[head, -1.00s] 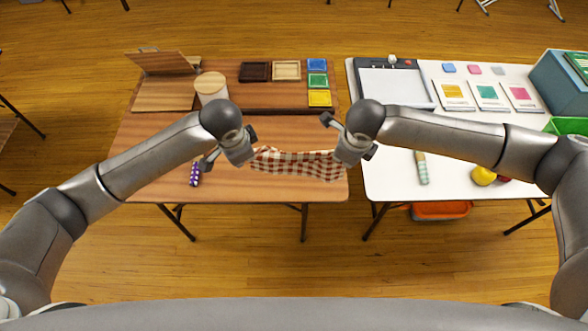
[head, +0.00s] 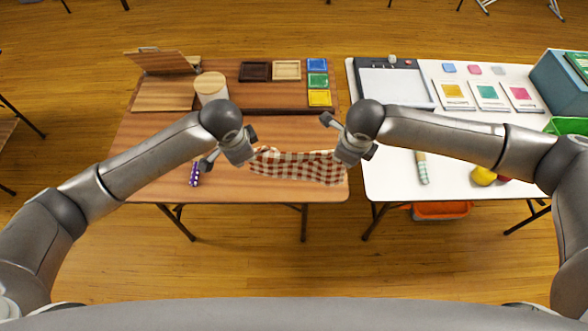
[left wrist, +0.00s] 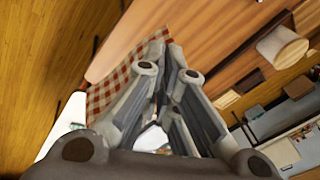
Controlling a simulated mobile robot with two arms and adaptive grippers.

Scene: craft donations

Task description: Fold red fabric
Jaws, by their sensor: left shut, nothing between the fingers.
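The red-and-white checked fabric (head: 298,166) lies at the front right part of the wooden table, wrinkled, with an uneven outline. It also shows in the left wrist view (left wrist: 100,97), beside and behind the fingers. My left gripper (head: 243,154) is at the fabric's left end. In the left wrist view its fingers (left wrist: 174,60) are closed together with nothing between them. My right gripper (head: 349,155) is at the fabric's right end. Its fingertips are hidden in the head view, so I cannot tell whether it holds the cloth.
A purple dotted roll (head: 195,174) lies left of my left gripper. A round-topped container (head: 211,86), small trays (head: 287,70) and coloured squares (head: 318,81) stand farther back. The white table (head: 390,180) on the right holds a patterned roll (head: 422,167) and cards. A gap separates the tables.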

